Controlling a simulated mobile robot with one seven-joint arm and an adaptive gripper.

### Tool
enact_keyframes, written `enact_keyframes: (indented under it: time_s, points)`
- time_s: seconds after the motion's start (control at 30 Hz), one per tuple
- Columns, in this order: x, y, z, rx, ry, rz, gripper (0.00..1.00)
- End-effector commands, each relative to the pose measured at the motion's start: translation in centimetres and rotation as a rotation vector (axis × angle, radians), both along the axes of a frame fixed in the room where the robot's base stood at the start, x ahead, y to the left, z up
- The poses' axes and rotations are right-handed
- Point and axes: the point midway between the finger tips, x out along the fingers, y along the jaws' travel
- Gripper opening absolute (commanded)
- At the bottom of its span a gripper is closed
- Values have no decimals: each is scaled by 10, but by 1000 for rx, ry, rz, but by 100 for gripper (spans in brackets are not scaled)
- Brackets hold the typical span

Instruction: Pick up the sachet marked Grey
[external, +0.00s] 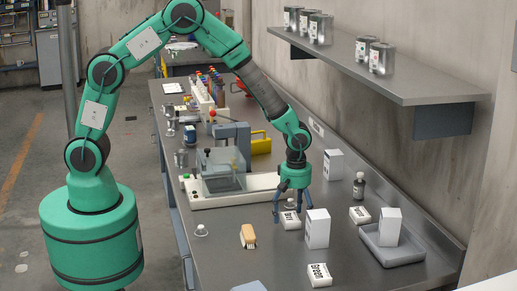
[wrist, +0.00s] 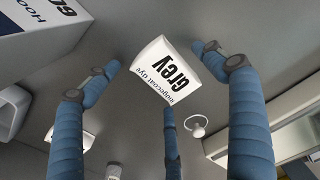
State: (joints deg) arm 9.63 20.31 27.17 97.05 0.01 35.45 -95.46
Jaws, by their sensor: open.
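The sachet marked Grey (wrist: 166,76) is a white packet with bold black print, lying on the grey bench in the wrist view, its label readable. In the external view a white sachet (external: 290,221) lies just below my gripper, matching it in place. My gripper (external: 291,203) has blue fingers and is open above the bench, close to this sachet. In the wrist view the fingers (wrist: 160,75) are spread around the sachet with nothing between them gripped. Whether any finger touches it I cannot tell.
A tall white box (external: 317,229) stands close to the right of the sachet; other sachets (external: 360,215) (external: 319,275) lie nearby. A grey tray (external: 393,257) holds a white box. A dark bottle (external: 359,190) stands behind. A brush (external: 248,236) lies left. The front bench is fairly clear.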

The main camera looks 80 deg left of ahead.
Motion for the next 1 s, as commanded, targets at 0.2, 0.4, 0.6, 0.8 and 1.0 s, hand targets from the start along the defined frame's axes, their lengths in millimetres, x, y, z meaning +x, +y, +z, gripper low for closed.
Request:
enact_keyframes:
  time_s: [0.2, 0.4, 0.6, 0.8, 1.0]
  points:
    - [0, 0, 0, 0, 0, 0, 83]
    - [0, 0, 0, 0, 0, 0, 55]
    - [0, 0, 0, 0, 1, 0, 32]
    - [0, 0, 0, 0, 0, 0, 32]
    - [0, 0, 5, 0, 0, 0, 32]
